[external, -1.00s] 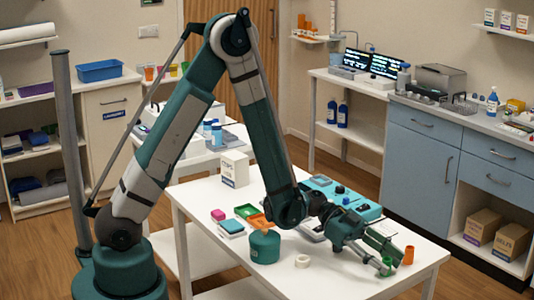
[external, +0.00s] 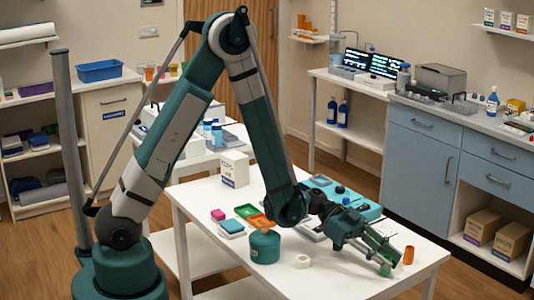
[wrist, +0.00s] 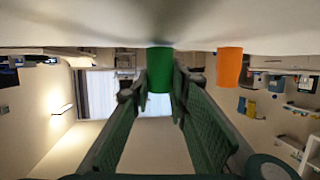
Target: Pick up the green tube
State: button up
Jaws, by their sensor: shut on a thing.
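The green tube (wrist: 160,68) stands between the two fingers of my gripper (wrist: 158,92) in the wrist view, which shows the scene upside down with the table at the top. The fingers are shut on its sides. In the external view my gripper (external: 391,262) is low over the near right part of the table, and its fingers hide much of the tube. The tube appears to be still at the table surface; I see no clear gap under it.
An orange tube (external: 408,255) stands close beside my gripper, also in the wrist view (wrist: 229,67). A white ring (external: 303,261), a dark green canister (external: 265,246) and a teal case (external: 363,210) are on the white table (external: 340,275). The front table area is clear.

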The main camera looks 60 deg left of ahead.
notch_tip(320, 180, up, 10)
jog(key=p, duration=0.2)
jog(key=shift+f+p, duration=0.25)
jog(key=shift+p, duration=0.1)
